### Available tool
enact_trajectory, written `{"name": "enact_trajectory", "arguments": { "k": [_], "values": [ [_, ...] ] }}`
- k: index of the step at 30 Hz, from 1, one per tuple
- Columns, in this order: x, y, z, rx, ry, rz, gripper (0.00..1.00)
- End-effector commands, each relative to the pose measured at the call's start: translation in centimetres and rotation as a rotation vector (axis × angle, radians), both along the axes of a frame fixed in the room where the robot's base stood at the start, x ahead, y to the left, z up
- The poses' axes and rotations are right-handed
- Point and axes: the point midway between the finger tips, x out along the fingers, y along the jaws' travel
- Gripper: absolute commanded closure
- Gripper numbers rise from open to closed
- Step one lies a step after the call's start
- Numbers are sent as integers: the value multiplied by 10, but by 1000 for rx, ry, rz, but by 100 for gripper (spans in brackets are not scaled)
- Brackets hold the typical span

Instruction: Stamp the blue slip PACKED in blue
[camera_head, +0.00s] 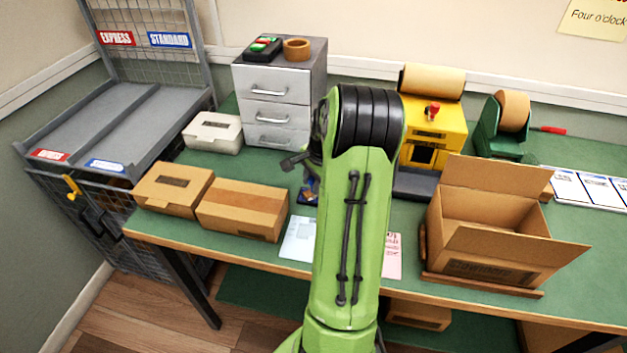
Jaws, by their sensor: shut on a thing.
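A pale blue slip (298,240) lies flat near the front edge of the green table, just left of my arm. A pink slip (393,256) with red print lies to the right of my arm, partly covered by it. My gripper (308,172) points down behind my green arm, above the table and behind the blue slip. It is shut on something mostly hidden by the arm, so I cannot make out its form. A small dark blue item (309,190) shows just below the gripper; I cannot tell if it is held or on the table.
Two closed brown boxes (240,209) sit left of the slips, with a white box (213,132) behind. A grey drawer unit (272,95) and a yellow machine (434,130) stand at the back. An open carton (492,240) takes the right front. A sloped grey rack (100,120) stands left.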

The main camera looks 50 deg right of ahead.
Motion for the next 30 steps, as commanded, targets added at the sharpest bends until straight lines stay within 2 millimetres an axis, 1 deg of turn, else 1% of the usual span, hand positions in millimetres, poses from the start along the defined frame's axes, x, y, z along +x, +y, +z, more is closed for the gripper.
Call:
{"name": "enact_trajectory", "arguments": {
  "k": [16,30],
  "values": [
    [-1,1,0,5,3,0,90],
    [0,0,44,2,2,-1,90]
  ]
}}
